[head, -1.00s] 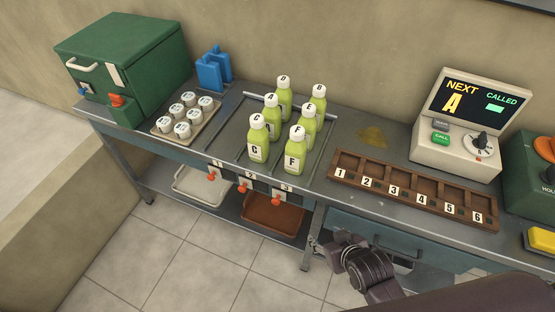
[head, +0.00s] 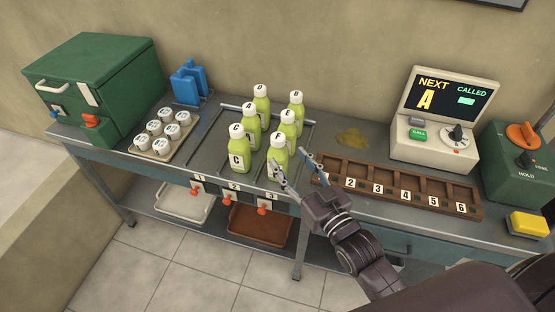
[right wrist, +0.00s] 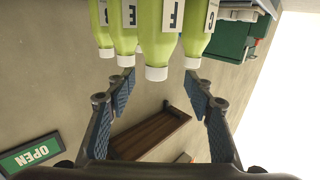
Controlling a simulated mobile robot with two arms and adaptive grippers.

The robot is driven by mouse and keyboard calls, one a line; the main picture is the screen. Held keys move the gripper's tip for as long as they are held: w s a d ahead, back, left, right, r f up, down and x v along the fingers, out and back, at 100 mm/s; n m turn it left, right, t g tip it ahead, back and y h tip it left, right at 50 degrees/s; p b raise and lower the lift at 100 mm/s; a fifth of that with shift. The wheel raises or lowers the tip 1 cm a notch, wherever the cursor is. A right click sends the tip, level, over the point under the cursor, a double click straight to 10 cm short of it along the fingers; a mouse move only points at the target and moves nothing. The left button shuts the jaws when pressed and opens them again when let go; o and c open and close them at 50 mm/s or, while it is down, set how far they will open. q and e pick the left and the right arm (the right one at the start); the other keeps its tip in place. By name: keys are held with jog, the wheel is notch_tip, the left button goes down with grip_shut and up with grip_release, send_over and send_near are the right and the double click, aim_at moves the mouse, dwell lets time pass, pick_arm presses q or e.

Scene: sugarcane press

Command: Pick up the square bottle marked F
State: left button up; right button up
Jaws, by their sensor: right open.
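The square bottle marked F (head: 279,153) is light green with a white cap and stands upright at the front right of the bottle group. In the right wrist view, which is upside down, bottle F (right wrist: 160,40) is in the middle with its cap downward. My right gripper (head: 290,167) is open just right of and in front of bottle F, and its near finger overlaps the bottle's lower part in the head view. In the right wrist view the gripper's blue-padded fingers (right wrist: 158,92) spread either side of the line to bottle F. Contact cannot be told. My left gripper is out of view.
Bottle C (head: 239,155) stands left of F, and bottle E (head: 286,127) close behind it. A wooden numbered rack (head: 396,187) lies right of my gripper. A tray of white caps (head: 165,136) is at left. Orange-knobbed levers (head: 264,208) line the bench front.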

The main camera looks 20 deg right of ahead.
aim_at(282, 146)
jog(key=shift+w+r, duration=0.2)
jog(key=shift+w, duration=0.45)
jog(key=w, duration=0.2)
jog(key=w+p, duration=0.1)
jog(key=w, duration=0.2)
jog(key=shift+w+a+p, duration=0.3)
jog(key=shift+a, duration=0.05)
jog(key=shift+w+a+f, duration=0.1)
jog(key=shift+w+f, duration=0.05)
jog(key=shift+w, duration=0.35)
grip_shut()
